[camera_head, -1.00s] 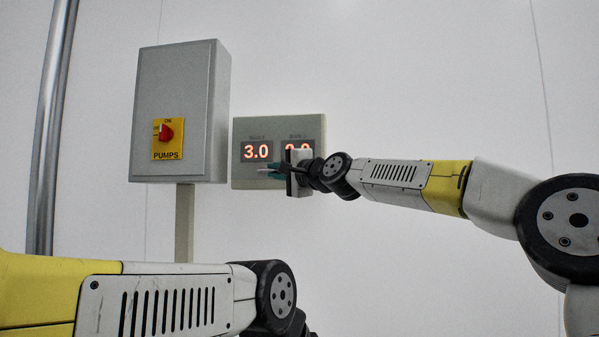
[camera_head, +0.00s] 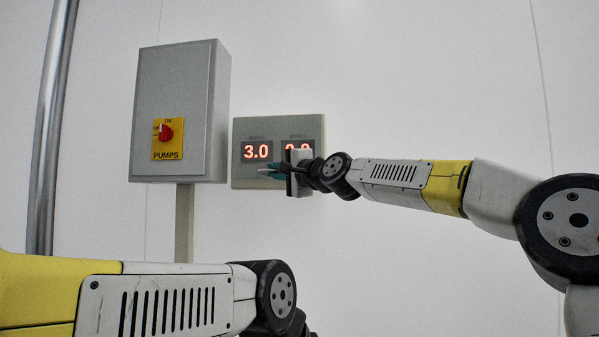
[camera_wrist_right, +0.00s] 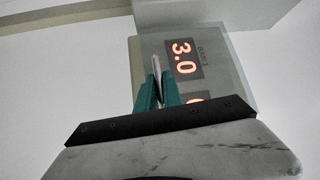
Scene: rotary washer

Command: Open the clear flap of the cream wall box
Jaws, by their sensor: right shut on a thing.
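The cream wall box (camera_head: 240,180) is on the wall right of the grey pumps box. It has two red-lit displays; the left reads 3.0 and the right one is partly hidden by my right gripper. The box also shows in the right wrist view (camera_wrist_right: 225,75). Its clear flap is hard to make out against the face. My right gripper (camera_head: 268,172) is at the lower front of the box. In the right wrist view its teal fingers (camera_wrist_right: 157,88) are shut on a thin pale piece, seemingly the flap's tab. My left gripper is out of view; only its arm shows.
A grey box (camera_head: 190,80) with a red knob (camera_head: 166,132) on a yellow PUMPS plate stands out from the wall at the left. A metal pipe (camera_head: 53,130) runs up the far left. The wall right of the cream box is bare.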

